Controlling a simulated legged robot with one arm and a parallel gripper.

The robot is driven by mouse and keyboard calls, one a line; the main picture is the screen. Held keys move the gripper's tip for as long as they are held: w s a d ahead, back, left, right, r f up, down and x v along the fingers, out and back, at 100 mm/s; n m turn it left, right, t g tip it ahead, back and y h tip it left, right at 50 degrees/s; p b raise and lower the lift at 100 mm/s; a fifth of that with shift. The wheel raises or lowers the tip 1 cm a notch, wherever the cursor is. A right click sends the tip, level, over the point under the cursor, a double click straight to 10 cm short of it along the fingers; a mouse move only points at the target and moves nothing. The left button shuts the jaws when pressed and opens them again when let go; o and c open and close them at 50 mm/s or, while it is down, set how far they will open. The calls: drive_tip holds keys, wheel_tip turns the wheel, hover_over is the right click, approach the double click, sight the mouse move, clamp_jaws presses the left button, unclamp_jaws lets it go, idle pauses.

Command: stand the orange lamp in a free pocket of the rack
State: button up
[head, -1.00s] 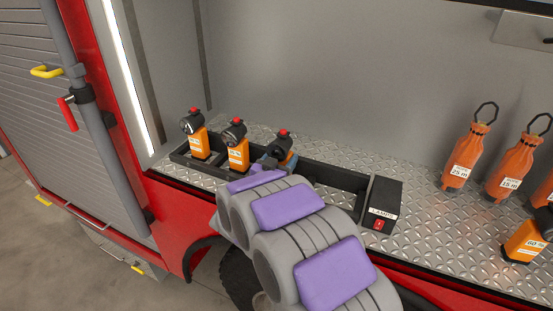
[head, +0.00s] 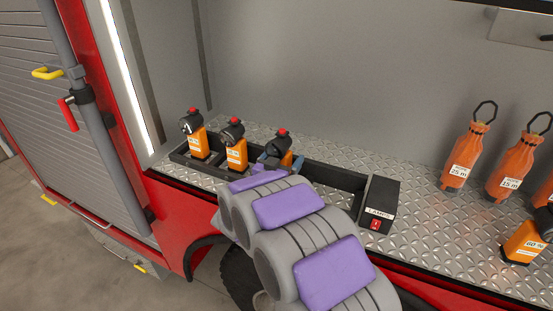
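The black rack (head: 335,179) lies along the front of the metal shelf. Two orange lamps with black heads and red tops stand upright in its left pockets: the far left lamp (head: 197,140) and the second lamp (head: 236,150). A third orange lamp (head: 286,158) is upright at the rack's middle, its lower part hidden by my arm and gripper. My gripper (head: 281,164) is at this lamp, with its blue-grey fingers apart on either side of the body. Whether its base rests on the pocket floor is hidden. Another orange lamp (head: 523,242) marked 60 % stands at the right edge.
The rack's part right of my gripper looks empty. A black box labelled LAMPS (head: 380,203) with a red switch closes its right end. Orange bottle-shaped bags (head: 459,158) with loops stand further right. The back wall (head: 330,80) bounds the shelf.

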drive_tip(key=shift+d, duration=0.15)
drive_tip(key=s+a+r+n+g+y, duration=0.1)
drive_tip(key=s+a+n+g+y, duration=0.15)
drive_tip(key=s+a+y, duration=0.6)
drive_tip(key=s+d+f+n+g+h, duration=0.1)
drive_tip(key=s+d+g, duration=0.4)
drive_tip(key=s+d, duration=0.65)
drive_tip(key=s+d+f+g+h, duration=0.1)
drive_tip(key=s+d+g, duration=0.55)
drive_tip(key=s, duration=0.95)
drive_tip(key=s+d+f+n+g, duration=0.1)
drive_tip(key=s+d+g, duration=0.4)
drive_tip(key=s+d, duration=0.7)
drive_tip(key=s+a+f+b, duration=0.2)
drive_tip(key=a+f+b, duration=0.1)
drive_tip(key=f+b, duration=0.8)
drive_tip(key=shift+f+m+b, duration=0.35)
drive_tip(key=shift+f+b, duration=0.05)
drive_tip(key=shift+f, duration=0.1)
